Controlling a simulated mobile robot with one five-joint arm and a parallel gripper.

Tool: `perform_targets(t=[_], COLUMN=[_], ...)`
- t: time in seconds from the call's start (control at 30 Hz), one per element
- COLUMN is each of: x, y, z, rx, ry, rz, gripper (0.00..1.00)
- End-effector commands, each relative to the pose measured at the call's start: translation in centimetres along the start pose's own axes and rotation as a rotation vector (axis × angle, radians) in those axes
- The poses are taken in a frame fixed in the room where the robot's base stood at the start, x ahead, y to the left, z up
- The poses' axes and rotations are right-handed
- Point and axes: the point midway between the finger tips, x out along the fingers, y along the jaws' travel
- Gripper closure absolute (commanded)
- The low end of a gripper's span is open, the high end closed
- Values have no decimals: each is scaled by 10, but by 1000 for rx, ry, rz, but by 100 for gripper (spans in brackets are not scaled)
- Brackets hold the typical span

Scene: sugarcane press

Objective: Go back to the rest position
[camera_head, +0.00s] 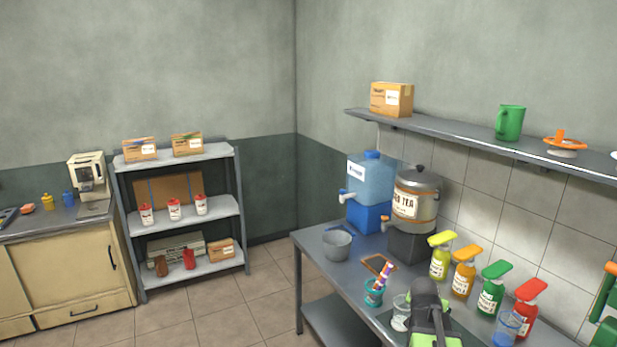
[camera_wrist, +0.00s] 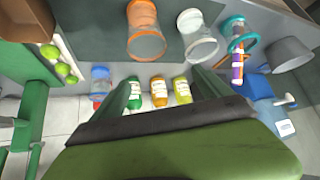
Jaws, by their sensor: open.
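My gripper (camera_wrist: 163,84) shows in the wrist view as a green body with a dark band and two green fingers set apart. Nothing shows held between them. Beyond the fingers stand the green bottle (camera_wrist: 134,94), the orange bottle (camera_wrist: 159,91) and the yellow bottle (camera_wrist: 182,90). In the head view my dark and green arm is low at the right centre, over the front of the metal counter (camera_head: 318,239). Its fingertips cannot be made out clearly there. A clear glass (camera_head: 400,313) is just left of the arm.
A teal cup of straws (camera_head: 374,292), grey bucket (camera_head: 337,245), tea urn (camera_head: 416,202) and blue water dispenser (camera_head: 370,185) stand on the counter. A blue glass (camera_head: 506,327) is right of my arm. A wall shelf (camera_head: 460,133) hangs above. Floor (camera_head: 215,310) is clear at left.

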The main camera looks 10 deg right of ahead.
Motion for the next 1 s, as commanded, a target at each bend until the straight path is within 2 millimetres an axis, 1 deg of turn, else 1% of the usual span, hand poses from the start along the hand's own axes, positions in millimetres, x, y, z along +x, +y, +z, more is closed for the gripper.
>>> perform_targets(t=[0.03, 0.07, 0.1, 0.17, 0.2, 0.27, 0.3, 0.33, 0.4, 0.43, 0.5, 0.6, 0.87, 1.0], x=[-1, -5, -12, -23, -33, -48, -60, -68, -88, -96, -110, -122, -122, -121], y=[-40, -61, -87, -122, -142, -167, -179, -185, -188, -183, -168, -160, -159, -159], z=[33, 50, 74, 112, 139, 181, 208, 227, 264, 276, 294, 308, 308, 307], rx=[-55, -87, -133, -209, -264, -353, -414, -459, -561, -600, -680, -766, -786, -785], ry=[-34, -58, -92, -151, -194, -264, -314, -354, -454, -502, -604, -680, -680, -679], rz=[-41, -61, -88, -124, -147, -179, -198, -211, -233, -240, -253, -268, -272, -271], gripper=[12, 12, 12, 12, 12, 12, 12, 12, 12, 12, 12, 12, 12, 30])
